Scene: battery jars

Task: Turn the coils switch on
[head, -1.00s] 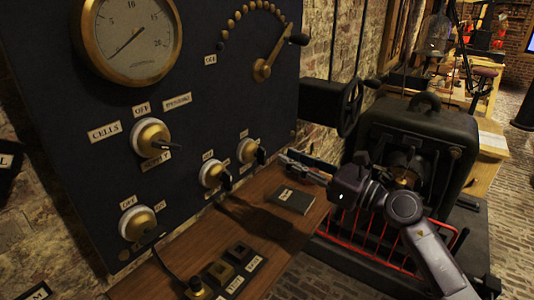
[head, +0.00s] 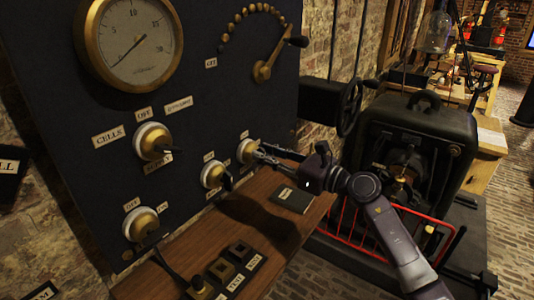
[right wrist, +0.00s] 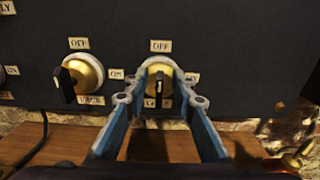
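A brass rotary switch with a white rim and a dark handle (head: 247,151) is on the dark panel, at the right end of its row. It also shows in the right wrist view (right wrist: 159,70), with an OFF label above, a partly hidden label at its right and a label below that I cannot fully read. Its handle points down there. My right gripper (head: 262,153) is at this switch, and in the right wrist view (right wrist: 160,88) its open fingers stand either side of the handle. I cannot tell whether they touch it. My left gripper is not in view.
A similar switch (head: 213,174) sits close at the left. Two more switches (head: 152,142) (head: 140,225) and a round gauge (head: 130,42) are farther left. A wooden shelf (head: 262,235) juts out below, with a small dark plate (head: 291,197). A dark machine (head: 415,140) stands at the right.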

